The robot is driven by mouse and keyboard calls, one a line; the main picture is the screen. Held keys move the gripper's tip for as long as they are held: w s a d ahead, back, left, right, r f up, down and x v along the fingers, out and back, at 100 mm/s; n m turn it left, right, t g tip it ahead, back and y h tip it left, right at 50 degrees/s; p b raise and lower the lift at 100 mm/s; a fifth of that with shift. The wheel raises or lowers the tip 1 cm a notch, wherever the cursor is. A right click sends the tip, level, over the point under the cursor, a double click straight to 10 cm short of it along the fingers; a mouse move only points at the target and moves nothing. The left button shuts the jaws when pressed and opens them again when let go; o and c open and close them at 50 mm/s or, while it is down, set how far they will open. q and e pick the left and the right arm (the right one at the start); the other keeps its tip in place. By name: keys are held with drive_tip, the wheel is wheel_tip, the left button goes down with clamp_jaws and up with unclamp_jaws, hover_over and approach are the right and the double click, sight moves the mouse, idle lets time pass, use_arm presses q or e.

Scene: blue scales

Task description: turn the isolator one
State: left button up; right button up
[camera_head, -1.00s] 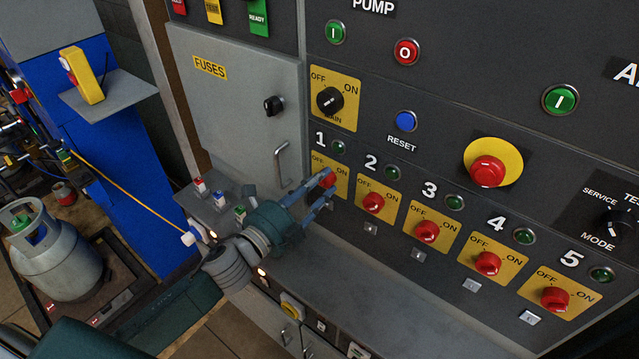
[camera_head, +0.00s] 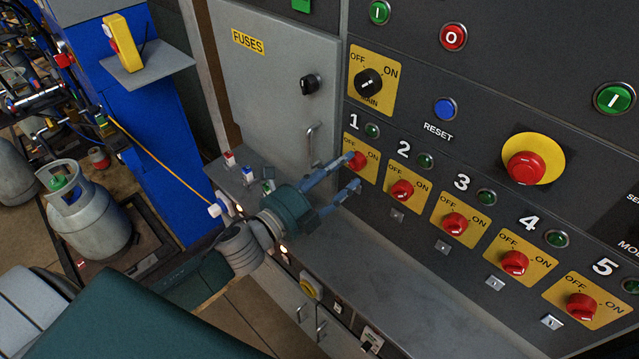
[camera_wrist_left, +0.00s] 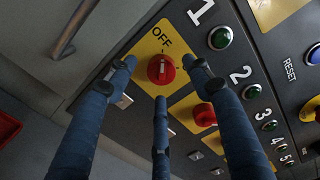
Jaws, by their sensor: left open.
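Isolator one is a red round knob (camera_head: 358,159) on a yellow OFF/ON plate under the number 1 on the dark panel. In the left wrist view the knob (camera_wrist_left: 161,69) shows a white mark near the OFF side. My left gripper (camera_head: 352,172) is open in front of it, with blue fingers spread. In the left wrist view the fingers of the gripper (camera_wrist_left: 160,80) surround the knob from left, right and below. I see no clear contact, and I cannot tell the exact gap. My right gripper is not in view.
Red isolator knobs two (camera_head: 402,190) and three (camera_head: 455,223) follow along the row to the right. The MAIN switch (camera_head: 368,82) is above. A fuse cabinet door handle (camera_head: 311,145) is to the left. A grey ledge (camera_head: 385,275) runs below.

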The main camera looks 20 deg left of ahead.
use_arm(q)
drive_tip(key=v, duration=0.9)
drive_tip(key=shift+s+a, duration=0.15)
drive_tip(key=shift+s, duration=0.05)
drive_tip(key=shift+r, duration=0.1)
